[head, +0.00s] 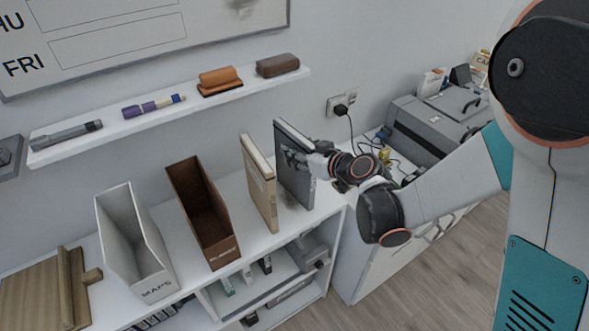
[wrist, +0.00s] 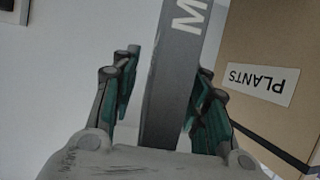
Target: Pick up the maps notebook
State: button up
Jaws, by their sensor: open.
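The maps notebook (head: 294,180) is grey and stands upright on the white shelf desk in the head view. In the wrist view its grey spine (wrist: 180,75) shows a white letter M, with the rest of the word cut off at the top. My gripper (wrist: 163,75) is open, with one finger on each side of the spine. The fingers do not look closed on it. In the head view my gripper (head: 302,158) is at the notebook's right edge, and the fingertips are partly hard to make out.
A tan notebook (head: 258,182) stands close to the left; its PLANTS label (wrist: 262,83) shows in the wrist view. A brown holder (head: 203,215) and a white MAPS holder (head: 150,280) stand further left. A wall shelf (head: 180,108) runs above.

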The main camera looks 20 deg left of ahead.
jog(key=shift+w+a+f, duration=0.15)
jog(key=shift+a, duration=0.1)
grip_shut()
jog(key=shift+r, duration=0.2)
